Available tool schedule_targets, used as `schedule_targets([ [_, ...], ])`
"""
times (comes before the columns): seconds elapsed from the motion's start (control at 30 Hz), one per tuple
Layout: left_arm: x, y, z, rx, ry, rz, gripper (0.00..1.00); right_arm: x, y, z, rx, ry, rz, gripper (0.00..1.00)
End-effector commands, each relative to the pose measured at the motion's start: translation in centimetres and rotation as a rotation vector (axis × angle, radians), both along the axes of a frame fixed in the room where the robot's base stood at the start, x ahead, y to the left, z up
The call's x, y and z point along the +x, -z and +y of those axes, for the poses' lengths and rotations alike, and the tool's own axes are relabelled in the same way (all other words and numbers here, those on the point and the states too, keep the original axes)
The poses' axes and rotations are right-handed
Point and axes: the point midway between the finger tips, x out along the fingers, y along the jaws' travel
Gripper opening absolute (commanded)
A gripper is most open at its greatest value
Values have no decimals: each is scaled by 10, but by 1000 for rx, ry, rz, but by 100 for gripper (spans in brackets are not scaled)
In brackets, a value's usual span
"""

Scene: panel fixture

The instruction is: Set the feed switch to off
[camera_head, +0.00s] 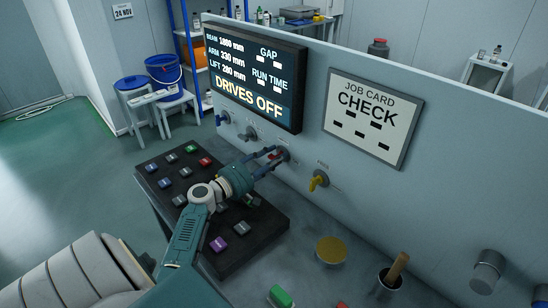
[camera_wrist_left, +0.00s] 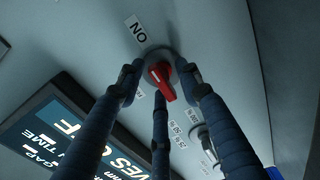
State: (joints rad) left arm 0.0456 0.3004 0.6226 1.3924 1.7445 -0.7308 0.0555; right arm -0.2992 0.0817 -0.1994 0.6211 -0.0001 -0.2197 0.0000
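A red rotary switch (camera_head: 278,154) is on the upright panel, below the dark display. My left gripper (camera_head: 274,153) is at it. In the left wrist view the red handle (camera_wrist_left: 163,84) sits between my three spread left fingers (camera_wrist_left: 160,78), with a narrow gap at the left finger; contact with the others is unclear. The handle lies at a slant. A label reading ON, upside down in the picture, is beside it. The switch's name label is not readable, so I cannot confirm that it is the feed switch. My right gripper is not in view.
A yellow knob (camera_head: 319,180) is to the right; a grey knob (camera_head: 249,133) and a blue knob (camera_head: 223,118) are to the left. The display (camera_head: 244,78) reads DRIVES OFF. A black button box (camera_head: 262,222) lies under my left arm. A cup (camera_head: 391,279) holds a wooden handle.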

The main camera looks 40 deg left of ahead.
Motion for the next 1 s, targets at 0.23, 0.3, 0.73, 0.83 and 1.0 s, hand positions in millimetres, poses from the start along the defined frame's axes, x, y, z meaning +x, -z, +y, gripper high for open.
schedule_targets([
  [0.23, 0, 0, 0, 0, 0, 0, 14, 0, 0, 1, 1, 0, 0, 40],
  [0.3, 0, 0, 0, 0, 0, 0, 0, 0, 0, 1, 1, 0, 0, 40],
  [0.73, 0, -1, 1, -60, -1, 4, 0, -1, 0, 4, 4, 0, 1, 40],
  [0.83, 0, -1, 1, -113, -1, 8, 0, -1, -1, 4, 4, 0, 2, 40],
  [1.0, 0, -1, 1, -243, 0, 19, 0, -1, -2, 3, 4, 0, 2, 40],
])
